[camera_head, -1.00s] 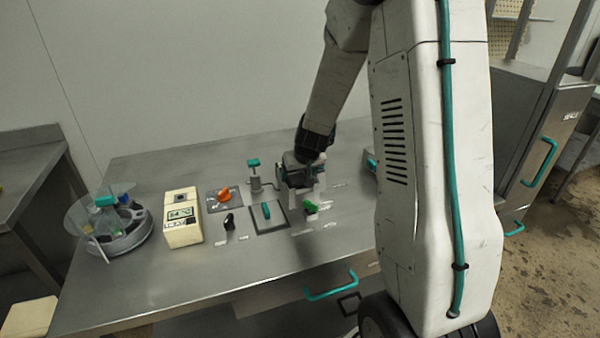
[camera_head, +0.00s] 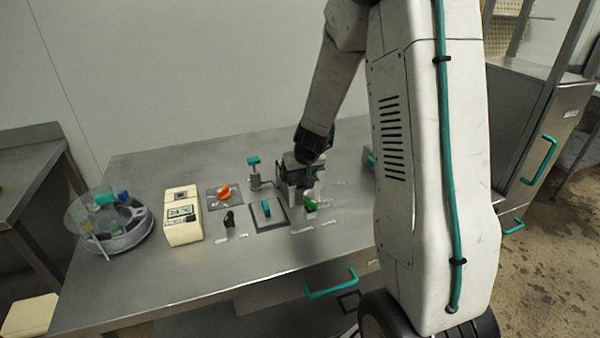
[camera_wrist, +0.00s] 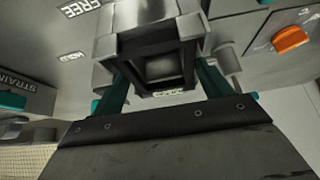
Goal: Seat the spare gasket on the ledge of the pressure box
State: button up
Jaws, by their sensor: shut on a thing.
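My gripper (camera_head: 300,178) is low over the right part of the bench top. In the wrist view its two teal fingers (camera_wrist: 160,82) are shut on a black square frame, which looks like the spare gasket (camera_wrist: 146,88). Grey block-like corners and walls, apparently the pressure box (camera_wrist: 105,46), show around the frame and beyond it. Pale upright parts of it also show under my gripper in the head view (camera_head: 293,194). My gripper hides much of it there. I cannot tell whether the frame rests on a ledge.
A green part (camera_head: 311,204) lies close in front of my gripper. A teal-topped post (camera_head: 254,170), a teal-handled plate (camera_head: 267,211), an orange knob (camera_head: 224,191) and a cream meter (camera_head: 182,217) stand to the left. A covered carousel (camera_head: 118,229) is at far left.

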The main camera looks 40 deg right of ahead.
jog(key=shift+f, duration=0.1)
jog(key=o, duration=1)
jog(key=shift+d, duration=0.1)
jog(key=shift+c, duration=0.8)
jog(key=shift+o, duration=0.2)
